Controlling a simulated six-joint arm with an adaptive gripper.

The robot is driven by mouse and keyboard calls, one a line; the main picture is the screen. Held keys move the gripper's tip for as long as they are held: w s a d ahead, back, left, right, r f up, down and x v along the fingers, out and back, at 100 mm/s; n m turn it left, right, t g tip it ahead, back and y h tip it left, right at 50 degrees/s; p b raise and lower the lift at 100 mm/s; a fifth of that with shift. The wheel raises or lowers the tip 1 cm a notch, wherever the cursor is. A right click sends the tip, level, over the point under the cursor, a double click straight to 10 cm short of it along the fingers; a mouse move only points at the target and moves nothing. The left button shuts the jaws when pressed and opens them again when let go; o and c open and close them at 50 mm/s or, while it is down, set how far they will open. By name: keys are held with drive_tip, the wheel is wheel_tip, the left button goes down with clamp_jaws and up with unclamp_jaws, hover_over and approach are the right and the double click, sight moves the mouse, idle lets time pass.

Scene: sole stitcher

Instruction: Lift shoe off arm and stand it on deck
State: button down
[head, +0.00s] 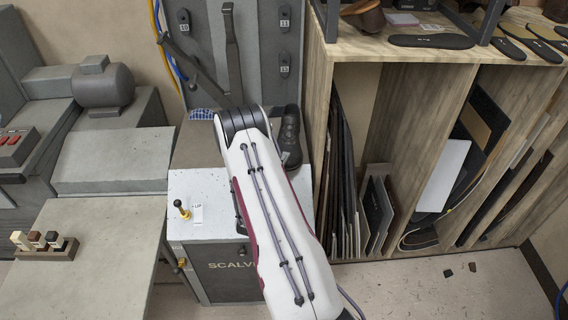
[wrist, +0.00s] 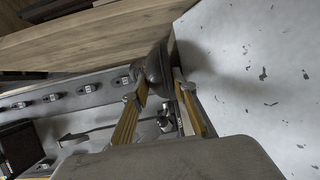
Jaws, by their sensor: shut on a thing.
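A dark shoe (head: 290,135) shows in the head view just right of my white arm, toe down and heel up, beside the wooden rack. In the wrist view the dark shoe (wrist: 157,68) is between the tips of my gripper (wrist: 163,88), which is shut on it. My gripper is hidden behind my own arm in the head view. The grey machine has a flat deck (head: 222,188) with a yellow-based knob and a small label. Whether the shoe touches the machine's arm cannot be told; that contact is hidden.
The wooden rack (head: 318,95) stands close to the right of the shoe, with boards inside and soles on top. A grey panel (head: 265,60) with numbered hooks rises behind. A grey table (head: 90,235) with small blocks is at the left.

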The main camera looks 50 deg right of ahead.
drive_tip(key=shift+f, duration=0.5)
idle(0.7)
drive_tip(key=c, duration=1.8)
unclamp_jaws()
drive_tip(key=shift+a, duration=0.1)
drive_tip(key=shift+r+v, duration=0.25)
drive_tip(key=shift+v, duration=0.85)
drive_tip(key=shift+r+v, duration=0.25)
drive_tip(key=shift+v, duration=0.9)
drive_tip(key=shift+s+a+r, duration=0.2)
drive_tip(key=shift+a+r, duration=0.25)
drive_tip(key=shift+r, duration=0.75)
drive_tip(key=shift+s+a+r, duration=0.2)
drive_tip(key=shift+a+r, duration=0.2)
drive_tip(key=shift+r, duration=0.8)
drive_tip(key=shift+s+a+r, duration=0.2)
drive_tip(key=shift+a+r, duration=0.25)
drive_tip(key=shift+r, duration=0.75)
